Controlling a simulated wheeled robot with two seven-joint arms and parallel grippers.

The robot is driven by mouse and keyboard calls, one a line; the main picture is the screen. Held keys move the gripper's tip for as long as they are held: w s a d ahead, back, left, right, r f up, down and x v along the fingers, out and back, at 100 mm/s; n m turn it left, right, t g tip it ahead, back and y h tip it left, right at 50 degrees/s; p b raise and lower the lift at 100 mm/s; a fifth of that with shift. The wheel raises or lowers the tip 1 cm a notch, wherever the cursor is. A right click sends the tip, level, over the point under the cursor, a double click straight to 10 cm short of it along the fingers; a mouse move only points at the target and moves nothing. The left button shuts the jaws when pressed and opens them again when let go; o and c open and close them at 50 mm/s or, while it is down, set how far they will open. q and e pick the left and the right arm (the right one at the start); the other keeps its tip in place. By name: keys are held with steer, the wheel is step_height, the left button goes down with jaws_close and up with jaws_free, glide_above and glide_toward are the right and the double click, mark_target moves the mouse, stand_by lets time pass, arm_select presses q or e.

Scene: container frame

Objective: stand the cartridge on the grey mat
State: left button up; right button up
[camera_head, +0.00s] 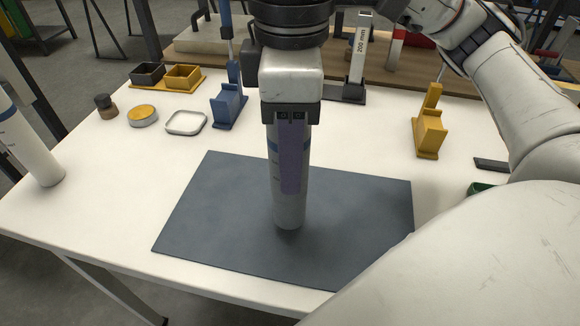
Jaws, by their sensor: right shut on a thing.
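The cartridge (279,205) is a white cylinder with a blue band and small printed marks. It is upright over the middle of the grey mat (205,215), its lower end at the mat surface or very close to it; I cannot tell if it touches. My right gripper (291,188) points straight down and is shut on the cartridge, with a purplish finger along its near side. The gripper body hides the cartridge's top. My left gripper is not in view.
A similar white cylinder (32,150) stands at the table's left edge. The mat around the cartridge is clear.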

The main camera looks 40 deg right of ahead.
steer(key=shift+w+f, duration=0.1)
steer(key=shift+f, duration=0.85)
steer(key=shift+f, duration=0.15)
steer(key=o, duration=1.4)
